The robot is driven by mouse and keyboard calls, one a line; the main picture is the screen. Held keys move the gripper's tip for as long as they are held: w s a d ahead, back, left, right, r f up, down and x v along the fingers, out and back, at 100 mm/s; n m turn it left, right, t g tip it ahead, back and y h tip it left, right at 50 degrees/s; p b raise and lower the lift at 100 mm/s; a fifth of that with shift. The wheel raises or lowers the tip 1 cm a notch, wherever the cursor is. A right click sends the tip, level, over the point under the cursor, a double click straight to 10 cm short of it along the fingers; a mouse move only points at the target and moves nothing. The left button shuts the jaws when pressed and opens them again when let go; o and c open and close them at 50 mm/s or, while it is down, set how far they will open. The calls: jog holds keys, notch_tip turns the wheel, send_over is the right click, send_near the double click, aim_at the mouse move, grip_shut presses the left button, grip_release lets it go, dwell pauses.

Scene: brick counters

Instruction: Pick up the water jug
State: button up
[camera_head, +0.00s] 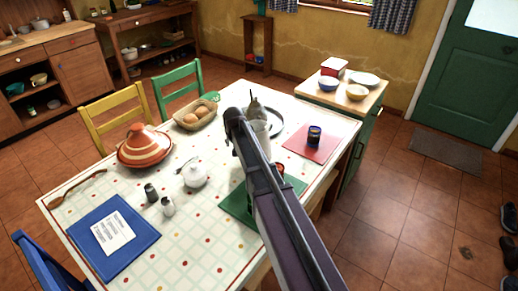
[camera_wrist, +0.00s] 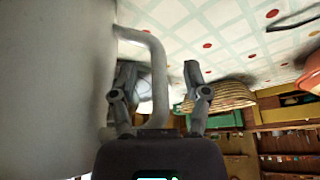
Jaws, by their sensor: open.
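The water jug is a pale, whitish jug (camera_head: 263,129) on the table, partly hidden behind my arm in the head view. In the wrist view its pale body (camera_wrist: 55,90) fills the left side, very close. Its looped handle (camera_wrist: 158,62) passes between the two fingers of my gripper (camera_wrist: 159,75). The fingers are apart, one on each side of the handle's outer bar; whether either touches it I cannot tell. In the head view my gripper is hidden behind my arm.
A dark round tray (camera_head: 275,122) lies by the jug, with a bread basket (camera_head: 206,119) to the left. A white sugar bowl (camera_head: 194,176), two shakers and a striped tagine (camera_head: 143,147) stand further left.

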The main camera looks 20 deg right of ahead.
jog(key=shift+c, duration=0.2)
grip_shut()
jog(key=shift+r, duration=0.2)
dwell(0.4)
notch_tip(320, 180, up, 10)
jog(key=p, duration=1)
jog(key=shift+f, duration=0.25)
jog(key=shift+r, duration=0.1)
dwell(0.5)
